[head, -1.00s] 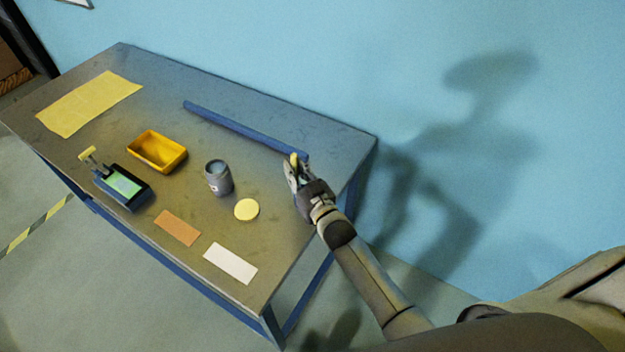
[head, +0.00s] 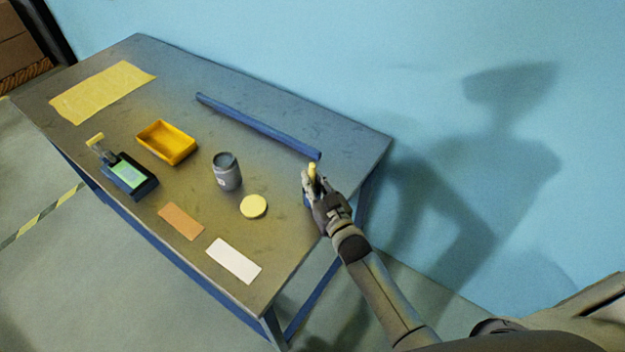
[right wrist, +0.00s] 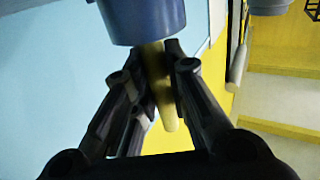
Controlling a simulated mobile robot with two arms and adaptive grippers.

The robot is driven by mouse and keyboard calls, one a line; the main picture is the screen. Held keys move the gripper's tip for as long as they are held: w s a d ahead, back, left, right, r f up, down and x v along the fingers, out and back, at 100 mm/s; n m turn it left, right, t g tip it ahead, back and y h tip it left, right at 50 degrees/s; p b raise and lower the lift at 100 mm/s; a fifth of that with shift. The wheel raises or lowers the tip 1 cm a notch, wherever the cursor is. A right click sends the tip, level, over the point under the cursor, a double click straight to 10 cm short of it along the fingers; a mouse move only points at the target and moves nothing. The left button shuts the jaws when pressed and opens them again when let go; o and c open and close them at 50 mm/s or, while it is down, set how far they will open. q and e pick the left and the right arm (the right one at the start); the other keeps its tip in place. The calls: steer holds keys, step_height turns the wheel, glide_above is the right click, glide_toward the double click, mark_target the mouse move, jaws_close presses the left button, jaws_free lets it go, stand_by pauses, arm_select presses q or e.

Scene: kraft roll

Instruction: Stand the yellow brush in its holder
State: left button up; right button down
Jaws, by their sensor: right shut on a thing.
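My right gripper (head: 311,180) is shut on the yellow brush (head: 314,168) near the right end of the table. A short yellow end of the brush points up above the fingers. In the right wrist view, the brush handle (right wrist: 160,85) lies between the two fingers. A blue cylinder, seemingly the holder (right wrist: 142,18), sits at its far end. I cannot tell whether the handle is inside the cylinder or in front of it. In the head view the gripper hides most of this. My left gripper is not in view.
A grey cup (head: 227,172), a yellow disc (head: 254,206), a white card (head: 233,261) and an orange card (head: 181,221) lie left of my gripper. A blue bar (head: 258,125) runs behind. A yellow tray (head: 167,142) and a blue-black box (head: 130,176) stand farther left.

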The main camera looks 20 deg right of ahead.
steer(key=c, duration=1.9)
jaws_free()
steer(key=shift+f, duration=0.2)
steer(key=o, duration=0.5)
steer(key=shift+w, duration=0.1)
steer(key=shift+c, duration=0.2)
steer(key=shift+r, duration=0.1)
steer(key=shift+r, duration=0.1)
steer(key=shift+r+p, duration=0.25)
steer(key=shift+p, duration=0.05)
steer(key=s+d+b, duration=0.1)
steer(key=s, duration=1.1)
steer(key=shift+d+b, duration=0.3)
